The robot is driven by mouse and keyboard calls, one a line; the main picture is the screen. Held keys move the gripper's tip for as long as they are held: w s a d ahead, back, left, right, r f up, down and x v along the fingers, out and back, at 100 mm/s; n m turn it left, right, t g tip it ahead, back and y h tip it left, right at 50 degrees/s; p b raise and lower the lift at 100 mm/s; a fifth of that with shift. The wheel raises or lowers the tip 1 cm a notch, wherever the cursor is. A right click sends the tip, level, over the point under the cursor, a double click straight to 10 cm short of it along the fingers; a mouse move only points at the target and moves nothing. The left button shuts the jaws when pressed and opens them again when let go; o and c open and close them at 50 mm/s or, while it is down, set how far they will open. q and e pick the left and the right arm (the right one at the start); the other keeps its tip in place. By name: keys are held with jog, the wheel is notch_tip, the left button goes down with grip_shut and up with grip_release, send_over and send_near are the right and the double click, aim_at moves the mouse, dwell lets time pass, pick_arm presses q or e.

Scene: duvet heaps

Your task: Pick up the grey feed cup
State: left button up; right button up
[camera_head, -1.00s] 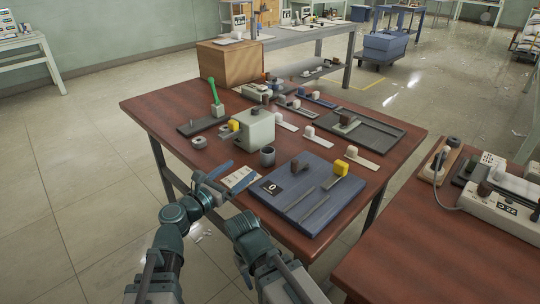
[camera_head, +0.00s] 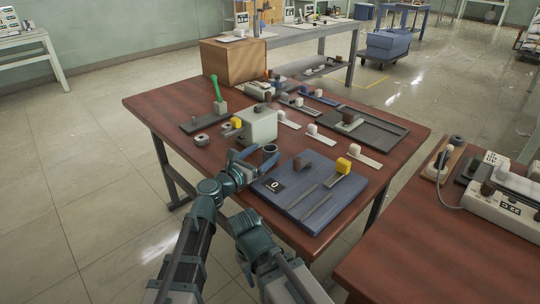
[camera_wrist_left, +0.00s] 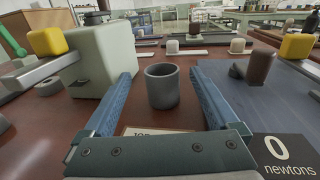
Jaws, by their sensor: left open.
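The grey feed cup (camera_head: 270,150) is a small open-topped cylinder, upright on the brown table just left of the blue board. My left gripper (camera_head: 256,157) is open beside it, low over the table on its near side. In the left wrist view the cup (camera_wrist_left: 162,88) shows between and slightly beyond the two blue fingers of my left gripper (camera_wrist_left: 165,74), with a gap on both sides.
A pale green block-shaped device (camera_head: 257,125) with a yellow knob stands close behind-left of the cup. The blue board (camera_head: 318,195) lies to its right, with a "0 newtons" label (camera_wrist_left: 288,155). A paper card (camera_wrist_left: 150,131) lies under the gripper.

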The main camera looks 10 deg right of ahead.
aim_at(265, 152)
pick_arm(q)
jog(key=x, duration=0.3)
jog(key=shift+d, duration=0.2)
grip_shut()
dwell(0.3)
